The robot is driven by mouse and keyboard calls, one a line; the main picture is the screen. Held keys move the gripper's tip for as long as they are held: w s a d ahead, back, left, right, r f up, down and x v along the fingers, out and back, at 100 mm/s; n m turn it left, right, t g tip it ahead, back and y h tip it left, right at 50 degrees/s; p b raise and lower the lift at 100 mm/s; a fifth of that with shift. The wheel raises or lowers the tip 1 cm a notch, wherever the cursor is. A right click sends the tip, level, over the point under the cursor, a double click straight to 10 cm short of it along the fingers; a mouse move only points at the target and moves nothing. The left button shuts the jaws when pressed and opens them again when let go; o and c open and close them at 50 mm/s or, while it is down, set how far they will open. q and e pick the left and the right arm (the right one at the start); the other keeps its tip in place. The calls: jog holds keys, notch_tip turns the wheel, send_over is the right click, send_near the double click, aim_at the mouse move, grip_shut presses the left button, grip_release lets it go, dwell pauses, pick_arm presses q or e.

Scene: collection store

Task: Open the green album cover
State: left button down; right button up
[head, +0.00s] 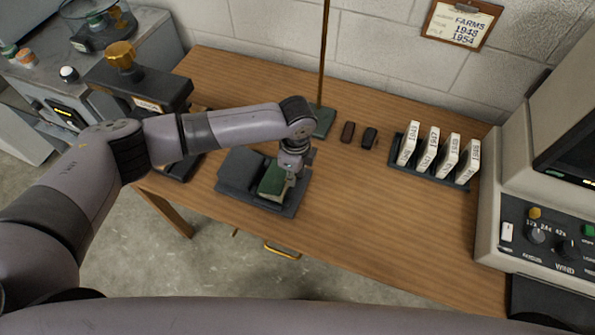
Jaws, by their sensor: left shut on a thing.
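The green album (272,182) lies on a dark grey stand (238,178) near the front edge of the wooden table. Its green cover faces up, and pale page edges show at its right side. My left gripper (291,175) points down at the album's right edge and is shut on the album there. The fingertips are small and partly hidden, so how far the cover is lifted cannot be told. My right gripper is not in view.
A rack (433,163) of labelled white boxes stands to the right. Two small dark items (348,132) and a pole on a green base (323,122) are behind. A large beige machine (487,225) fills the right end. The table's middle front is clear.

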aim_at(279, 177)
pick_arm(q)
jog(key=shift+w+a+r+g+h+p, duration=0.15)
jog(key=shift+a+r+g+h+p, duration=0.25)
jog(key=shift+h, duration=0.3)
jog(key=shift+w+a+r+g+h+p, duration=0.15)
jog(key=shift+a+r+h, duration=0.25)
jog(key=shift+r+h, duration=0.25)
jog(key=c, duration=1.5)
grip_release()
jog(key=v, duration=1.2)
jog(key=shift+s+a, duration=0.1)
